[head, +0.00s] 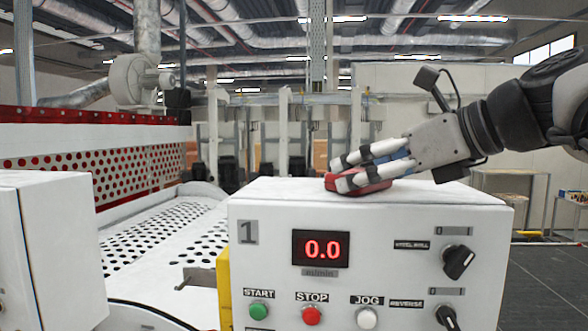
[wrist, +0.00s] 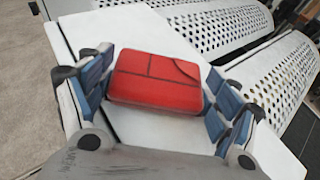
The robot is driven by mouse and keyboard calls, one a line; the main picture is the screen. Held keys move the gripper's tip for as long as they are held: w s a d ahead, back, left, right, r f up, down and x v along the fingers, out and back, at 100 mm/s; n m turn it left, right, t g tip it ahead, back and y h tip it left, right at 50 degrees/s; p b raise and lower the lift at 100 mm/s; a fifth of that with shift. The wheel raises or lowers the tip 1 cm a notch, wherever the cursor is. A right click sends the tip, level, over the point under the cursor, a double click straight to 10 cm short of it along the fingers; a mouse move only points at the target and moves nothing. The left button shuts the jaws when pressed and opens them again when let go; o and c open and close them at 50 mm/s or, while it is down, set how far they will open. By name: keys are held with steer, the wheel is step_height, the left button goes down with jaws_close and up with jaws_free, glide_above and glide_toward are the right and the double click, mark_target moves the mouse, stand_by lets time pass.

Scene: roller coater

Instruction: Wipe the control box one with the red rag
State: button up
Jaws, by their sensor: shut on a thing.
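The control box one (head: 270,215) is a white cabinet with a "1" label, a red 0.0 display, buttons and knobs on its front. The red rag (head: 362,181) is a folded red block at the top of the box. My gripper (head: 366,168) comes in from the right and is shut on the rag. In the wrist view the red rag (wrist: 155,80) sits between the blue finger pads of my gripper (wrist: 158,90), over the white box top (wrist: 150,128). The rag appears to touch the top surface; exact contact is hard to tell.
A white cabinet (head: 50,250) stands at the left front. A perforated white conveyor bed (head: 150,240) lies behind and left of the box. A yellow post (head: 223,288) stands against the box's left side. Dark floor (head: 550,285) is open at the right.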

mark_target(302, 190)
steer(key=shift+s+d+r, duration=0.1)
steer(key=shift+s+d, duration=0.05)
steer(key=shift+d, duration=0.85)
steer(key=shift+s+d, duration=0.15)
steer(key=shift+d, duration=0.8)
steer(key=shift+s+d, duration=0.25)
steer(key=shift+d, duration=0.9)
steer(key=shift+s+d, duration=0.2)
steer(key=shift+d, duration=0.9)
steer(key=shift+s+d, duration=0.25)
steer(key=shift+d, duration=0.9)
steer(key=shift+w+a+f, duration=0.1)
steer(key=shift+w+a, duration=0.1)
steer(key=shift+a, duration=1.05)
steer(key=shift+w+a+f, duration=0.1)
steer(key=shift+w+a, duration=0.15)
steer(key=shift+a, duration=1)
steer(key=shift+w+a, duration=0.2)
steer(key=shift+a, duration=1.05)
steer(key=shift+w+a, duration=0.45)
steer(key=shift+a, duration=1.75)
steer(key=shift+w+a, duration=0.4)
steer(key=shift+a, duration=1.75)
steer(key=shift+w+a, duration=0.45)
steer(key=shift+a, duration=1.75)
steer(key=shift+r, duration=0.15)
steer(key=shift+r, duration=3)
